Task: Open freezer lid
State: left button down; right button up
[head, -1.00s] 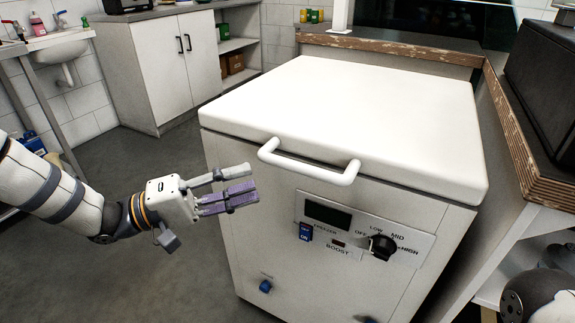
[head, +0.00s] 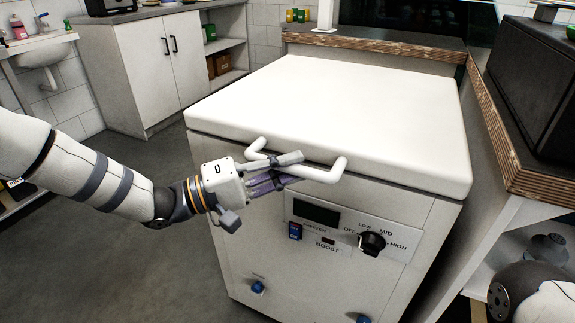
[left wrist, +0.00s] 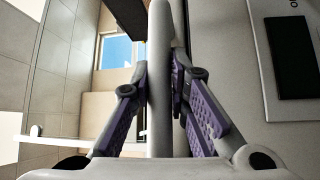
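The freezer (head: 330,270) is a white chest with a flat white lid (head: 330,105), which lies down shut on the body. A white bar handle (head: 325,174) sticks out from the lid's front edge. My left gripper (head: 285,170) is at the left part of this handle, with fingers above and below the bar. In the left wrist view the handle (left wrist: 160,90) runs between the purple-padded fingers, which sit close against it on both sides. The gripper looks shut on the handle. My right gripper is not in view.
A control panel (head: 345,228) with a dark knob is on the freezer's front. A wood-edged counter (head: 525,165) with a black box (head: 530,85) stands close on the right. A white cabinet (head: 160,65) and sink (head: 45,55) are behind left. The floor (head: 110,245) at left is clear.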

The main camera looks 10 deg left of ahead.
pick_arm(q)
jog(key=w+d+r+p, duration=0.1)
jog(key=w+r, duration=0.3)
jog(key=r, duration=0.7)
jog(key=w+d+r+p, duration=0.1)
jog(key=w+r+p, duration=0.2)
jog(key=r, duration=0.9)
jog(key=w+d+r+p, duration=0.2)
jog(key=w+r, duration=0.3)
jog(key=r, duration=0.7)
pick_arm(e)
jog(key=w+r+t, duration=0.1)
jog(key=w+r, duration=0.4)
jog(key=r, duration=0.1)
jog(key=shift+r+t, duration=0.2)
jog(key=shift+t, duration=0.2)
pick_arm(q)
jog(key=c, duration=1.5)
grip_release()
jog(key=shift+c, duration=0.2)
jog(key=shift+a, duration=0.15)
